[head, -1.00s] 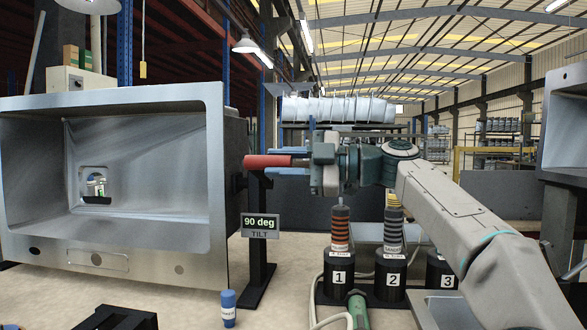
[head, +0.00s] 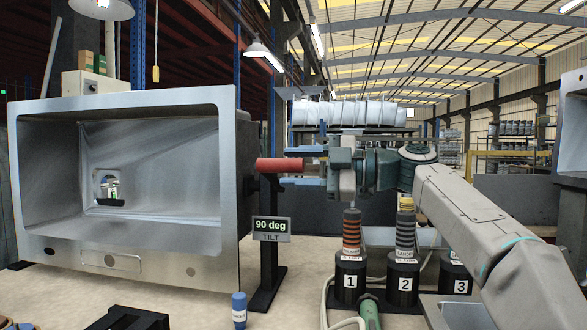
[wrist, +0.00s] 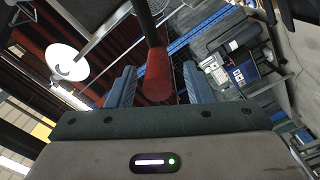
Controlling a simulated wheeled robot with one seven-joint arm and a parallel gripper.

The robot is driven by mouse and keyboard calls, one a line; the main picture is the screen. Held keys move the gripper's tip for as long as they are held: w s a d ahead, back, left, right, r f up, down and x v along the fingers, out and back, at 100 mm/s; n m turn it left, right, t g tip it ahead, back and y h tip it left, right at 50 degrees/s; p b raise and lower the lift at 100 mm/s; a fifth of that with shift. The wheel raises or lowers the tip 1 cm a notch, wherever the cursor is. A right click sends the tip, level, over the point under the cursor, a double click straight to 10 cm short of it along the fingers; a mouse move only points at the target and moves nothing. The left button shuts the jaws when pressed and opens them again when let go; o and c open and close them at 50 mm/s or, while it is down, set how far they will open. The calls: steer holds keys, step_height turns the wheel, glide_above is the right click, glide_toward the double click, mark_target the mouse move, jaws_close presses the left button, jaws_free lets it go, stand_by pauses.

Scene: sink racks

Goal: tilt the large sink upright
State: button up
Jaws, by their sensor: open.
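The large sink (head: 228,180) stands on its side at the left of the head view, its basin opening facing me. A sign (head: 271,229) on the stand beside it reads "90 deg TILT". The red handle (head: 280,164) sticks out to the right from the top of that stand. My gripper (head: 300,167) is open, its blue fingers around the handle's outer end. In the wrist view the red handle (wrist: 158,78) lies between the two open fingers (wrist: 158,88), with a gap on each side.
Tools in black holders numbered 1 (head: 350,275), 2 (head: 402,280) and 3 (head: 457,275) stand below my arm. A blue bottle (head: 239,310) and a black stand (head: 130,318) are at the front. Another sink (head: 573,140) is at the right edge.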

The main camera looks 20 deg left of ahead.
steer(key=v, duration=1.3)
steer(key=shift+p, duration=0.3)
